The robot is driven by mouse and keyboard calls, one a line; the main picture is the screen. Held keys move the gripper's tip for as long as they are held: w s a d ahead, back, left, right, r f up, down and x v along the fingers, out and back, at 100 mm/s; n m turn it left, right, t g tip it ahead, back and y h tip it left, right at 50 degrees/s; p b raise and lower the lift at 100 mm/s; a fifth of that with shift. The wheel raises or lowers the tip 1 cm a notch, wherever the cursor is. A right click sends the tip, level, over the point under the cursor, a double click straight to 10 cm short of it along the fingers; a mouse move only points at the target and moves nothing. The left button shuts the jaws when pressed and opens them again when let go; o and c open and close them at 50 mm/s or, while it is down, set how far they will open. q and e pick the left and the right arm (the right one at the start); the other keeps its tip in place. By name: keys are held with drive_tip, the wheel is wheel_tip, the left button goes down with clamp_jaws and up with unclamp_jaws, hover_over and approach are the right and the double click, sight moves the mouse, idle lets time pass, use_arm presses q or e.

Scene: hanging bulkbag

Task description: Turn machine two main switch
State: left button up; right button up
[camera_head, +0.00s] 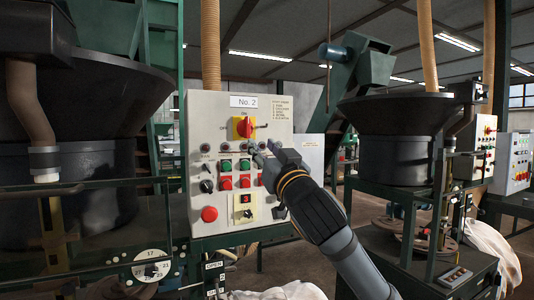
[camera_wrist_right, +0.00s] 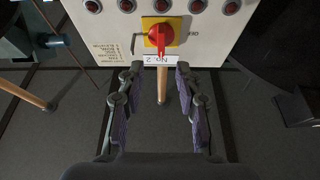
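The main switch (camera_head: 244,127) is a red rotary handle on a yellow plate near the top of the light control panel (camera_head: 200,120) labelled No. 2. The right wrist view shows the main switch (camera_wrist_right: 158,36) upside down, with its red handle lined up with the No. 2 label. My right gripper (camera_head: 258,148) is just below and right of the switch in the head view. In the right wrist view my right gripper (camera_wrist_right: 158,78) has its two fingers wide apart, with nothing between them but the background, apart from the switch. My left gripper is not in view.
The panel carries several green and red buttons, a round red button (camera_head: 209,214) at lower left and a yellow-plated dial (camera_head: 246,208). A large dark hopper (camera_head: 90,90) stands at left. Another hopper machine (camera_head: 395,130) and a second panel (camera_head: 514,160) stand at right.

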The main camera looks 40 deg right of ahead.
drive_tip(key=shift+v, duration=1.2)
drive_tip(key=shift+a+f, duration=0.1)
